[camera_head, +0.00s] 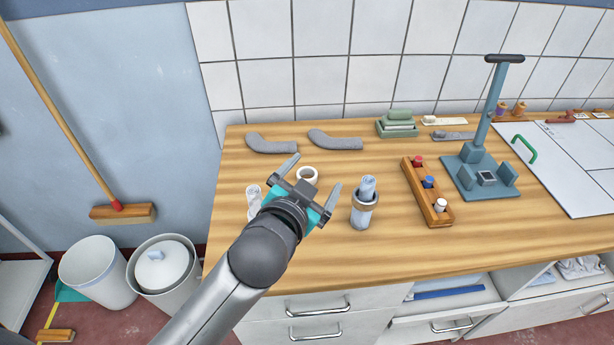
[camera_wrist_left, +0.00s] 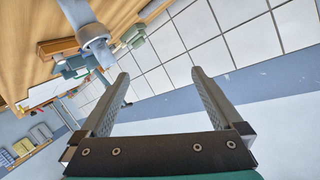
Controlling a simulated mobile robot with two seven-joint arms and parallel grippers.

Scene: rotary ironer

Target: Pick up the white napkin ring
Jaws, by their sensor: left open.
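The white napkin ring (camera_head: 314,174) sits on the wooden counter (camera_head: 390,250), showing just beyond my left gripper (camera_head: 309,181) in the head view and partly hidden by it. My left gripper is open and empty, its fingers spread and pointing away over the counter. In the left wrist view the open fingers (camera_wrist_left: 158,80) have nothing between them but wall tiles in the background. I cannot make out the white ring there. My right gripper is in neither view.
Behind are two grey curved pieces (camera_head: 270,144) (camera_head: 335,140). A wooden rack (camera_head: 427,191) and blue press stand (camera_head: 480,178) are farther right.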

